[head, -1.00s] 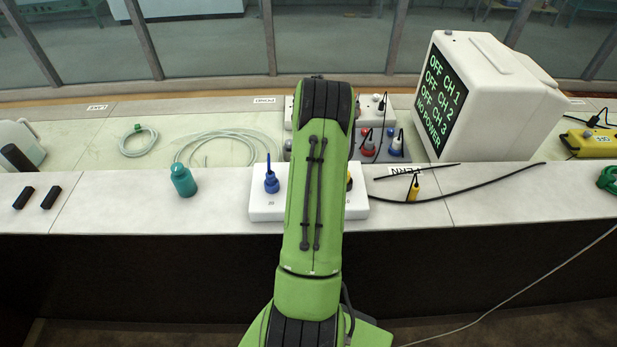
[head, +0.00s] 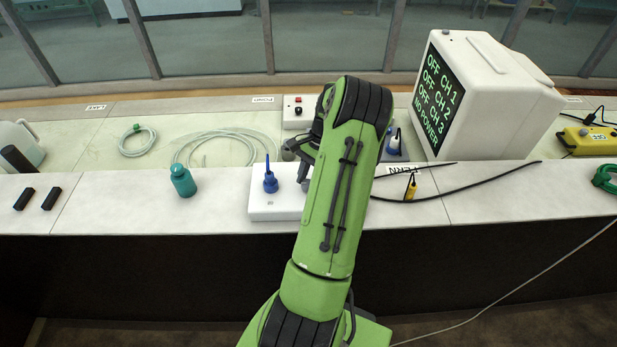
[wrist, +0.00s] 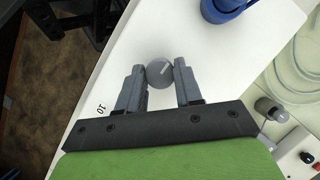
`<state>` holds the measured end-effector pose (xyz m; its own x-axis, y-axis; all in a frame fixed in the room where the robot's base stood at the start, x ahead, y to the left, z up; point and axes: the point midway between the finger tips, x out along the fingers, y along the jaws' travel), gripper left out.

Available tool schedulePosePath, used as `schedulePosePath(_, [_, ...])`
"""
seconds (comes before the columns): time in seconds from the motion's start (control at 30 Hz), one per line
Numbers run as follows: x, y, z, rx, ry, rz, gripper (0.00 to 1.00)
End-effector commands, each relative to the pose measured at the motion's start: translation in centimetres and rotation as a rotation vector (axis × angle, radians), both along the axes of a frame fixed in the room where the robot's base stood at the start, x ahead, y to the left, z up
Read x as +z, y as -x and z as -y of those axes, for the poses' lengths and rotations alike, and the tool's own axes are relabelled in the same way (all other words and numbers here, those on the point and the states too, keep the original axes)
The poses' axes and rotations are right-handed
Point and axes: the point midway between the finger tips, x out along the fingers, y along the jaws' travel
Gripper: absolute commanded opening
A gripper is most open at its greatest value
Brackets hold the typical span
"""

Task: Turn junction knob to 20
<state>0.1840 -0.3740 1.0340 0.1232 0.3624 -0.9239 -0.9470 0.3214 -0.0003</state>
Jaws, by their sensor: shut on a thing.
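The junction knob (wrist: 160,75) is a small round grey knob with a pale pointer line, on a white box (wrist: 165,35). In the wrist view the pointer leans toward the upper right. A printed "10" (wrist: 101,108) shows on the box at lower left; I see no "20". My gripper (wrist: 159,68) has one finger on each side of the knob and is shut on it. In the head view the white junction box (head: 262,205) sits at the counter's front, and my arm hides the knob and the box's right part. My gripper shows partly there (head: 301,168).
A blue plug (head: 270,184) stands on the box's left part, close to my gripper. A teal bottle (head: 182,181) stands further left. A white monitor (head: 490,95) reads OFF for each channel and NO POWER. A yellow plug (head: 411,188) and black cable lie right.

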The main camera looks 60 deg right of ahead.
Motion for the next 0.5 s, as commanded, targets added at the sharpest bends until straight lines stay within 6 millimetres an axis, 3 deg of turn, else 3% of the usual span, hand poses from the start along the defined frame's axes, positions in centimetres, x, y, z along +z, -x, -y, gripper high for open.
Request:
schedulePosePath(0.33, [0.07,0.00,0.12,-0.005,0.004,0.001,0.04])
schedulePosePath(0.37, [0.07,0.00,0.12,-0.005,0.004,0.001,0.36])
schedulePosePath(0.5, [0.04,0.01,0.08,-0.004,0.003,0.001,0.58])
